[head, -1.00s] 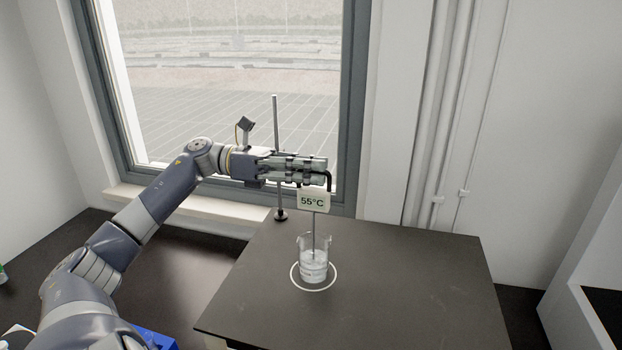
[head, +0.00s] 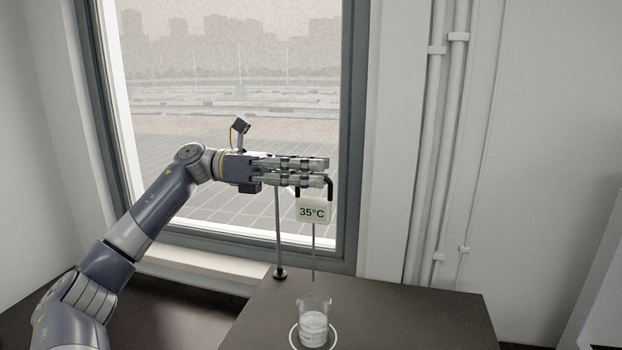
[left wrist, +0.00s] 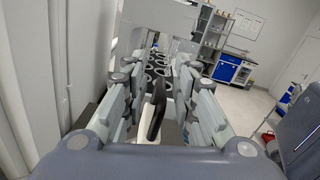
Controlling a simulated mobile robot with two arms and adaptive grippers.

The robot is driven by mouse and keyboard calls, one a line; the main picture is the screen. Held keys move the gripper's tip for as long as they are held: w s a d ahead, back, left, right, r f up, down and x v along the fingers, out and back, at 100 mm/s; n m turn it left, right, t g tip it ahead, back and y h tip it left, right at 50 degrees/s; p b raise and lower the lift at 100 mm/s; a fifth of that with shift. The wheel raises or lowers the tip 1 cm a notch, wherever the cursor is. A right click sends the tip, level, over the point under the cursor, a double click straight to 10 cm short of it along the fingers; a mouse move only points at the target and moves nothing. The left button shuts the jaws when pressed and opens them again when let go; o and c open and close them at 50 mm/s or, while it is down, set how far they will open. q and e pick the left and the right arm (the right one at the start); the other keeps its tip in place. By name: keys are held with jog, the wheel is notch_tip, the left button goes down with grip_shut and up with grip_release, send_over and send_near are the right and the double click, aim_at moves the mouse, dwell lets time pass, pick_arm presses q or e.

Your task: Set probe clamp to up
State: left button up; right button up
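The probe clamp (head: 313,210) is a pale block reading 35°C with a black arched handle. It sits beside the upright metal rod (head: 278,235). A thin probe (head: 314,250) hangs from it, its tip above the glass beaker (head: 313,324). My left gripper (head: 322,171) lies level at the handle, its fingers close together with the handle between them; the near finger hides part of it. In the left wrist view the black handle (left wrist: 157,108) shows between the fingers; exact contact is hard to see there. My right gripper is not in view.
The beaker stands in a white ring on the dark bench top (head: 420,315). A window (head: 230,110) is behind my left arm, and wall pipes (head: 435,150) run at the right. The bench right of the beaker is clear.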

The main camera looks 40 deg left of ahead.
pick_arm(q)
jog(key=shift+s+d+f, duration=0.1)
jog(key=shift+s+d, duration=0.1)
jog(key=shift+d, duration=0.05)
jog(key=shift+s+a+f, duration=0.1)
jog(key=shift+a, duration=0.4)
jog(key=v, duration=1.1)
jog(key=shift+s+r, duration=0.2)
jog(key=shift+r, duration=0.05)
